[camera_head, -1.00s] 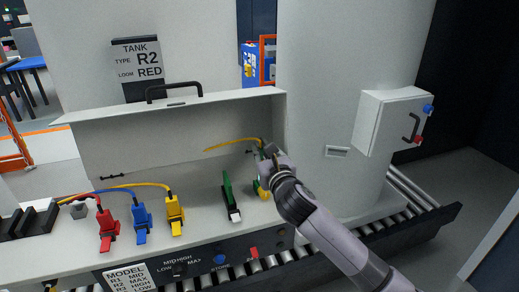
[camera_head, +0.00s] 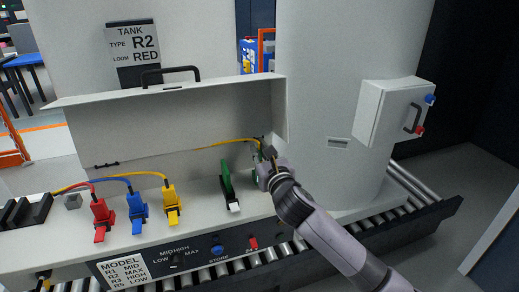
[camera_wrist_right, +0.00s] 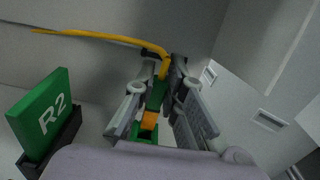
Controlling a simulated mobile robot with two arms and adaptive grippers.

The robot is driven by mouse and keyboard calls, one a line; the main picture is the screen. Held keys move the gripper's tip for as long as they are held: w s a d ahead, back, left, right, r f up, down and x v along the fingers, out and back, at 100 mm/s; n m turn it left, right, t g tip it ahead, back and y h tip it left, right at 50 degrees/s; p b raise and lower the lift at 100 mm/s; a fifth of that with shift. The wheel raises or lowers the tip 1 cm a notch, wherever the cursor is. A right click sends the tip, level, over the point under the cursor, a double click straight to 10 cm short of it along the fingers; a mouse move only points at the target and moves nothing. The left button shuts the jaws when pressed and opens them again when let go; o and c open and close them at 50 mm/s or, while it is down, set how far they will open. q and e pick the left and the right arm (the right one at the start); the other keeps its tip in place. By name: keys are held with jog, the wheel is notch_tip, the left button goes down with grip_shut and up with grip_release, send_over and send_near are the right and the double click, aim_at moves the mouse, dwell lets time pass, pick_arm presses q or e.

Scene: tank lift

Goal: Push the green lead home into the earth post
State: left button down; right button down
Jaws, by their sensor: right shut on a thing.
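The green lead is a green plug (camera_wrist_right: 156,97) with a yellow cable (camera_wrist_right: 95,36) running left from its top. My right gripper (camera_wrist_right: 160,88) is shut around the plug, with a finger on each side. An orange-yellow band and more green show below it in the wrist view. In the head view my right gripper (camera_head: 264,160) is at the right end of the shelf, the yellow cable (camera_head: 232,142) trailing left, and it covers most of the plug. The earth post is hidden behind the gripper; how deep the plug sits I cannot tell. My left gripper is out of view.
A green R2 tag (camera_wrist_right: 45,113) in a black holder stands close to the left of my gripper. Red (camera_head: 101,218), blue (camera_head: 137,212) and yellow (camera_head: 171,205) plugs stand farther left. A side wall (camera_head: 278,108) is close on the right.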

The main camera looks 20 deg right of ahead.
dwell(0.4)
jog(key=shift+p, duration=0.4)
jog(key=shift+p, duration=0.5)
dwell(0.9)
jog(key=shift+f+b, duration=1)
jog(key=shift+f, duration=1.1)
jog(key=c, duration=1.6)
grip_release()
